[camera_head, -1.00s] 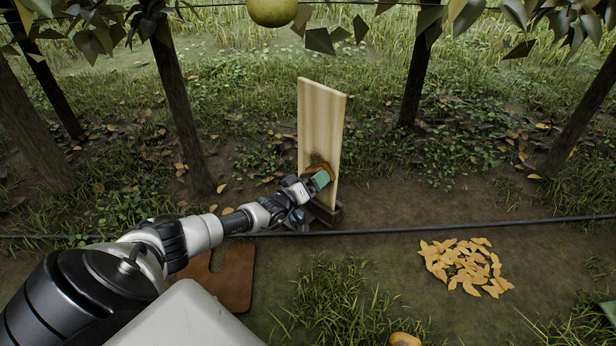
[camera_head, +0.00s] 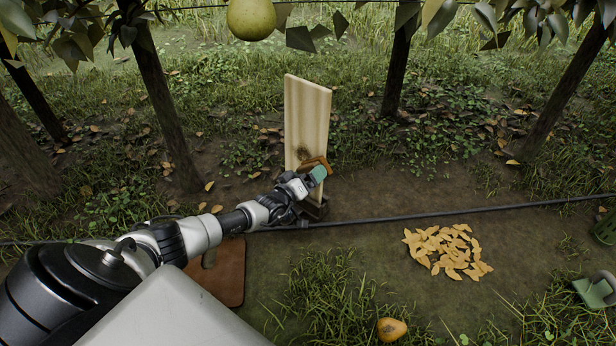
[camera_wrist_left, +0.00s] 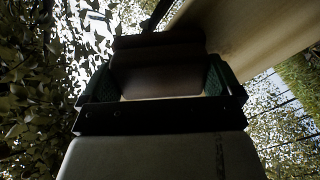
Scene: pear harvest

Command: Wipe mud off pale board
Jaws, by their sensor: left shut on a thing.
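The pale board (camera_head: 307,112) stands upright on a dark foot, with a small brown mud mark (camera_head: 302,152) low on its face. My left gripper (camera_head: 314,170), with teal finger pads, is shut on a brown block (camera_head: 315,161) at the board's lower right. I cannot tell whether the block touches the board. In the left wrist view the block (camera_wrist_left: 157,70) sits dark between the green pads of my left gripper (camera_wrist_left: 157,85), and the board (camera_wrist_left: 240,30) runs close by at the upper right. The gripper may hide part of the mud. My right gripper is not in view.
A black hose (camera_head: 430,216) crosses the ground behind my arm. Yellow leaves (camera_head: 447,251) lie in a heap at right; a fallen pear (camera_head: 391,329) lies in front. A brown slab (camera_head: 228,275) is beside my arm. Posts (camera_head: 160,95) and a hanging pear (camera_head: 251,18) stand behind.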

